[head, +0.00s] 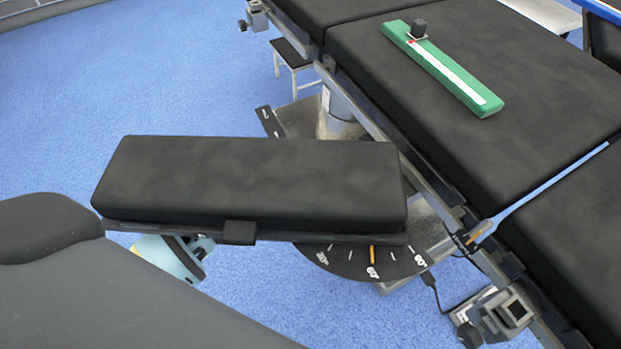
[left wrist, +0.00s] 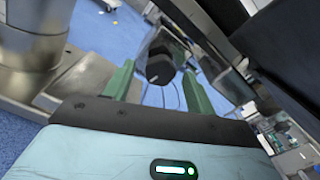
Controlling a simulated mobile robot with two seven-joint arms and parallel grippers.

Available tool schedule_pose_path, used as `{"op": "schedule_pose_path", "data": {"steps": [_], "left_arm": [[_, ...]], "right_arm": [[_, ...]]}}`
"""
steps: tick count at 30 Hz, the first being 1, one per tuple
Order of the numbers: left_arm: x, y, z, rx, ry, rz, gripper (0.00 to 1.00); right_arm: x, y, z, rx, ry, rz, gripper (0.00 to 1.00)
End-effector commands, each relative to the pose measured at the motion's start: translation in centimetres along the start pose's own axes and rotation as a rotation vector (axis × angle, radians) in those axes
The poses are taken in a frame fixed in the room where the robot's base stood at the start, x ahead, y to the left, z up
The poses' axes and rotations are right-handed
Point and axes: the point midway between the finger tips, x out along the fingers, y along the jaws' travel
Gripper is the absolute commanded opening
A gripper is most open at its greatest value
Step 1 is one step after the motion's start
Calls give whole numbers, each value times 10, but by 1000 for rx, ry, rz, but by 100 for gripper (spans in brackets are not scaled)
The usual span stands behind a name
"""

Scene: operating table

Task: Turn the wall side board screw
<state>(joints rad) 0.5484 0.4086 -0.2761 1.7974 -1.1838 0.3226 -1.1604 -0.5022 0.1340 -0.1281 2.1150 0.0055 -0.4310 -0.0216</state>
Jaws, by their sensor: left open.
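A black screw knob (left wrist: 160,68) on a grey clamp shows in the left wrist view, ahead of my left gripper (left wrist: 158,78). The two green fingers stand apart, one on each side of the knob in the picture; I cannot tell whether the knob lies between the tips or beyond them. The black padded side board (head: 255,180) juts from the operating table in the head view. A light blue part of my left arm shows below the board, and the board hides my left gripper and this knob there. My right gripper is not in view.
An angle dial (head: 345,262) sits under the board. Rail clamps stand at lower right (head: 500,318) and top (head: 255,15). A metal column (left wrist: 28,35) rises left in the wrist view.

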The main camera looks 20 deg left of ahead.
Motion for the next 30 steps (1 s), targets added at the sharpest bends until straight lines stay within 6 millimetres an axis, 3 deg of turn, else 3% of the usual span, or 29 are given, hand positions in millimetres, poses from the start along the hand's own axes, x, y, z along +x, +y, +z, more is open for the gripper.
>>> {"op": "schedule_pose_path", "data": {"steps": [15,30], "left_arm": [[-67,1,-1,0,2,3,56],[-76,0,0,-2,1,0,56]], "right_arm": [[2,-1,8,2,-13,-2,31],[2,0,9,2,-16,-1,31]]}}
